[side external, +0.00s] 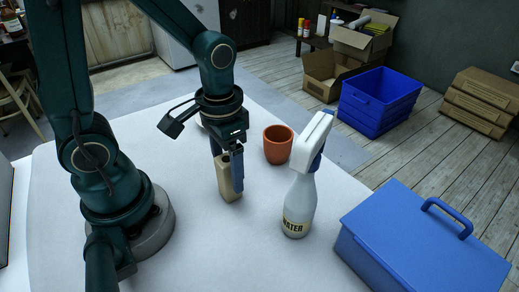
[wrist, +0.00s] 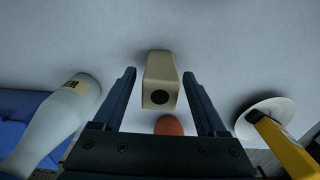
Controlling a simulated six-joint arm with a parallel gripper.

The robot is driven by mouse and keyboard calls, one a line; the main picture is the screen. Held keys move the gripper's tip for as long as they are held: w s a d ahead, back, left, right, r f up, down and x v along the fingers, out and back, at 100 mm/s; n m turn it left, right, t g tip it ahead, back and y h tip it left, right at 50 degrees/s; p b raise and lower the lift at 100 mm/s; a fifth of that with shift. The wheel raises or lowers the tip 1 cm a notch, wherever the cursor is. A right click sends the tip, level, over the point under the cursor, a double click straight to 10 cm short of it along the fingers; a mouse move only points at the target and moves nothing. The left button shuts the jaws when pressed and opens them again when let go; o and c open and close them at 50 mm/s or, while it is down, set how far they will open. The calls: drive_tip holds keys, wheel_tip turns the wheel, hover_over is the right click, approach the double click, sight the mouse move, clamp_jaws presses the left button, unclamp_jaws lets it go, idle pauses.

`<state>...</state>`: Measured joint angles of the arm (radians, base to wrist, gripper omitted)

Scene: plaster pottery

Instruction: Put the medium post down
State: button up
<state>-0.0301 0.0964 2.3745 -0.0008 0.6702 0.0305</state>
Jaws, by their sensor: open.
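The medium post, a beige squared block (side external: 225,184), stands upright on the white table in the side external view, its lower end appearing to rest on the surface. In the wrist view the post (wrist: 160,72) lies between my two fingers, with a dark round hole in its near end. My gripper (side external: 233,178) points down at the post, and one blue finger covers part of it in the side view. In the wrist view my gripper (wrist: 159,76) is open, with a visible gap between the post and each finger.
A terracotta pot (side external: 278,146) stands behind and right of the post. A white spray bottle (side external: 299,205) labelled WATER stands to the right, and a blue toolbox (side external: 415,245) sits at front right. The wrist view shows a white round dish (wrist: 246,130) and a yellow object (wrist: 280,147).

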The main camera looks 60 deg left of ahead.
wheel_tip(320, 180, up, 11)
drive_tip(key=shift+s+d+r+t, duration=0.1)
drive_tip(key=shift+s+r+t, duration=0.15)
drive_tip(key=shift+s+t, duration=0.65)
drive_tip(key=t, duration=0.3)
drive_tip(key=shift+s+d+f, duration=0.15)
drive_tip(key=shift+s+f, duration=0.05)
drive_tip(key=shift+s, duration=0.15)
drive_tip(key=shift+o, duration=0.4)
drive_tip(key=shift+s+f+t, duration=0.1)
drive_tip(key=shift+t, duration=0.3)
